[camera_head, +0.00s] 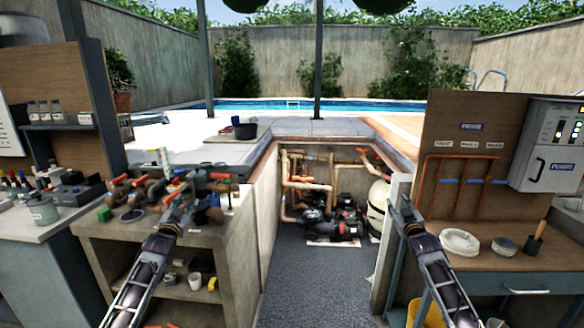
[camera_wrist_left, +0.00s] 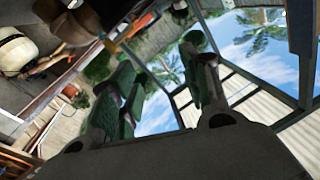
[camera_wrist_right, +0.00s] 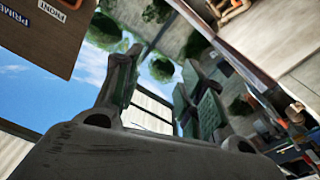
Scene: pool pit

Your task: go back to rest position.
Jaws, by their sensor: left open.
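My left gripper (camera_head: 186,207) is raised in front of the left workbench, its dark fingers overlapping the valves in the head view. In the left wrist view its two fingers (camera_wrist_left: 163,95) stand apart with nothing between them. My right gripper (camera_head: 403,212) is raised in front of the opening's right edge, left of the right bench. In the right wrist view its fingers (camera_wrist_right: 163,90) also stand apart and empty. Both grippers point up and away from me.
The left bench (camera_head: 75,228) carries several valves (camera_head: 150,188). The right bench (camera_head: 480,272) holds a white round part (camera_head: 459,242), below a control box (camera_head: 553,145). Between them is a pit with a pump (camera_head: 332,226) and a tank (camera_head: 378,205); its grey floor (camera_head: 310,285) is clear in front.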

